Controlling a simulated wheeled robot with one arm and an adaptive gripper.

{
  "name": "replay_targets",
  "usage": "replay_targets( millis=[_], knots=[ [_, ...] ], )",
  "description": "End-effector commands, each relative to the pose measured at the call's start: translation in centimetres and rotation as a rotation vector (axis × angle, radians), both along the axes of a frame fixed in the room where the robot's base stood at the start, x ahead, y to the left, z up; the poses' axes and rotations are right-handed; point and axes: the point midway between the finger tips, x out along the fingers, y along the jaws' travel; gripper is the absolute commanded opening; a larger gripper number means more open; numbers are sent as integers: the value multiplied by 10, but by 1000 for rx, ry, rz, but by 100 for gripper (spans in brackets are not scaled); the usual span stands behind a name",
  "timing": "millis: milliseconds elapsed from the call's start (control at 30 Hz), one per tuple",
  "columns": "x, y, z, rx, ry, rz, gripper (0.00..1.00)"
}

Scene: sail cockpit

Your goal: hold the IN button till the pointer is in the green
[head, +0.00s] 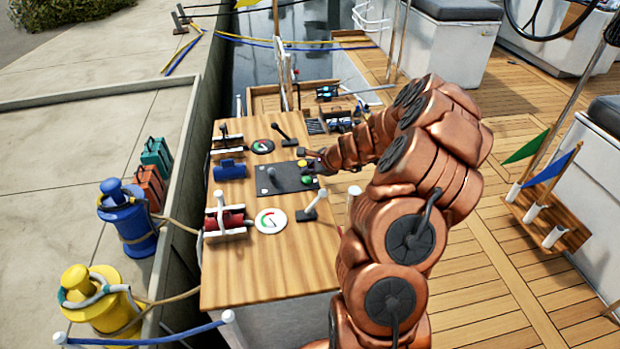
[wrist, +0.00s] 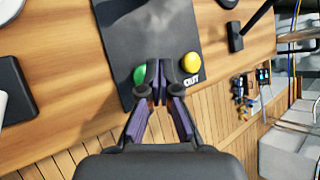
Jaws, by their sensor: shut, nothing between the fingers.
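The black control panel (head: 285,184) lies on the wooden console and carries a green button (head: 307,180) and a yellow button (head: 303,163). In the wrist view the yellow button (wrist: 191,62) has the label OUT beside it. The green button (wrist: 140,74) has no readable label; the fingers partly cover its side. My gripper (wrist: 159,76) is shut and empty, its tips between the two buttons and nearer the green one. I cannot tell whether they touch it.
A lever (head: 272,176) stands on the panel. Bare wood (head: 270,272) is free at the console's near end.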

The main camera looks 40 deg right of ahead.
Motion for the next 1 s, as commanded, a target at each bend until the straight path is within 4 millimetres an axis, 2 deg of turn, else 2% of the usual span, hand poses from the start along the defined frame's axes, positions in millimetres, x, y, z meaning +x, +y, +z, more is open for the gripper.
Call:
replay_targets(
  millis=[1000],
  knots=[
    [0, 0, -10, 1, 1, 0, 0]
  ],
)
